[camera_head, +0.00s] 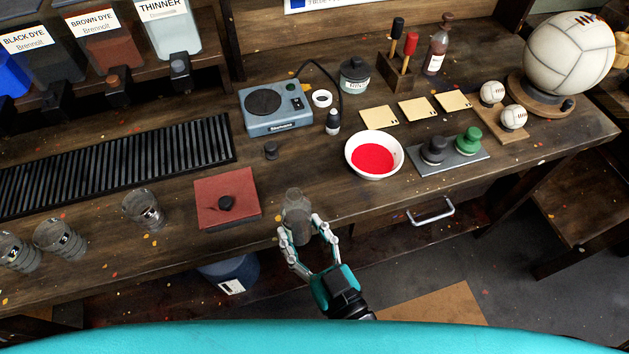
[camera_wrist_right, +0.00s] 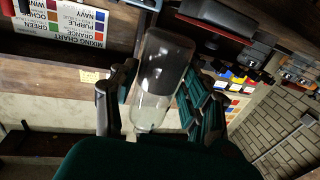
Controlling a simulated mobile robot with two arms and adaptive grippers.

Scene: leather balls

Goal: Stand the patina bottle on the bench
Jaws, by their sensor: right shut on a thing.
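My right gripper (camera_head: 308,226) is shut on a clear bottle (camera_head: 296,203) with a dark grey part. The bottle is in front of the bench's front edge in the head view, and I cannot tell its height over the bench (camera_head: 330,195). In the right wrist view the bottle (camera_wrist_right: 160,80) sits between the two fingers (camera_wrist_right: 158,105), clear at the near end and dark further up. I see no readable label on it, so I cannot confirm it is the patina bottle. My left gripper is not in view.
A red pad (camera_head: 238,190) with a dark lump lies left of the bottle. A white bowl of red liquid (camera_head: 367,140) stands to the right. Several glasses stand at the left front, including one glass (camera_head: 143,205). A brown bottle (camera_head: 440,40) stands at the back.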

